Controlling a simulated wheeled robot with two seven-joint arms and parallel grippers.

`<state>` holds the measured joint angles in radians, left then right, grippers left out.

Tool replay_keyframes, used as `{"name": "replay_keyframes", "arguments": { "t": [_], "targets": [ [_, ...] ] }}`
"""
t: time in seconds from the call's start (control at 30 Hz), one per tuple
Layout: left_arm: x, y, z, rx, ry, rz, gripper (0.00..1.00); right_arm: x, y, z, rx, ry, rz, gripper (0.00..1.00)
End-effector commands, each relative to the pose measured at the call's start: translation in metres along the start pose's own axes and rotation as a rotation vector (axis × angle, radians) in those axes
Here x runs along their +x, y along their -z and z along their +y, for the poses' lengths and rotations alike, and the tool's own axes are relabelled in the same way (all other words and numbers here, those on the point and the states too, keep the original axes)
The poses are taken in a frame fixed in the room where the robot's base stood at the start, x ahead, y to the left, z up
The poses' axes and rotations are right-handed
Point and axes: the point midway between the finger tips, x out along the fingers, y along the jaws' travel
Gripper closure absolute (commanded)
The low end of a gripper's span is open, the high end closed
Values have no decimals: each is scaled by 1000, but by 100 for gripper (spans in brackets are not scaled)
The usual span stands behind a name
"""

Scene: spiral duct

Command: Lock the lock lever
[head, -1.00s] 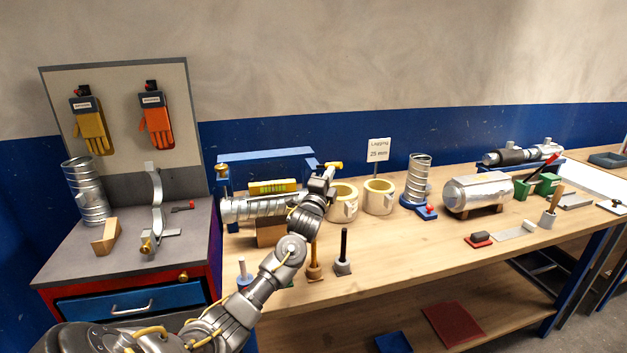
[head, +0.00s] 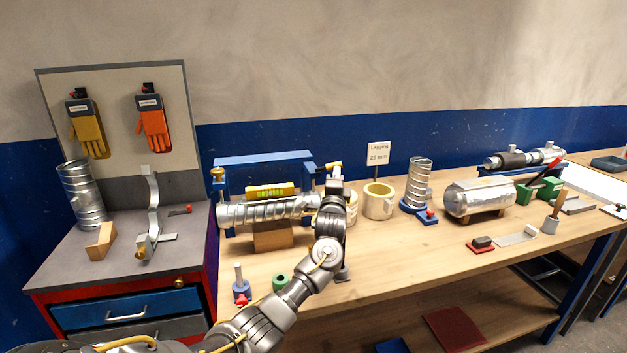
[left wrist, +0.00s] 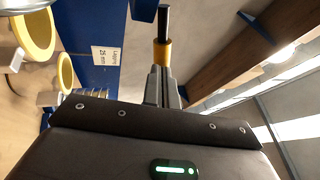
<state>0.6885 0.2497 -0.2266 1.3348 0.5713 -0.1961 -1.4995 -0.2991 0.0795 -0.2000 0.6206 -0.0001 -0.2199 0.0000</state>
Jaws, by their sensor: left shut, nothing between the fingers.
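A yellow-handled lever (head: 331,165) sits at the right end of a blue clamp frame (head: 262,158); I take it for the lock lever. The frame stands over a silver spiral duct (head: 262,211) resting on a wooden block (head: 272,236). My left gripper (head: 337,174) is just below the lever in the head view, its fingers shut and empty. In the left wrist view the shut fingers (left wrist: 161,84) point at a yellow piece (left wrist: 161,53) with a black rod (left wrist: 163,20). They look close to it; I cannot tell whether they touch. My right gripper is not in view.
Cream lagging rings (head: 378,201) stand just right of my left gripper, one partly hidden by it. A small spiral duct (head: 419,178) on a blue base and a foil-wrapped cylinder (head: 478,197) stand farther right. A blue post with a red lever (head: 241,299) is at the front left.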

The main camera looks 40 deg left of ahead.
Motion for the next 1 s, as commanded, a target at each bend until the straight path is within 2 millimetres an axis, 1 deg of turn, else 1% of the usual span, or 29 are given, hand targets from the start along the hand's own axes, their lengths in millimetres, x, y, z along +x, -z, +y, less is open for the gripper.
{"name": "replay_keyframes", "arguments": {
  "t": [0.43,0.57,0.67,0.77,0.8,1.0],
  "targets": [
    [1,-3,-3,0,4,-3,100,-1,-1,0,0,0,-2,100],
    [-5,2,-4,-1,3,-1,100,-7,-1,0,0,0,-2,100],
    [-17,10,-4,-1,1,4,100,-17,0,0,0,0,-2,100],
    [-34,18,-4,-3,-1,7,100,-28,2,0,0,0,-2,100],
    [-47,20,5,-4,2,6,100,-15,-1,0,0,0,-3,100],
    [-90,34,5,-8,2,12,100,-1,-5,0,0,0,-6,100]
  ]
}}
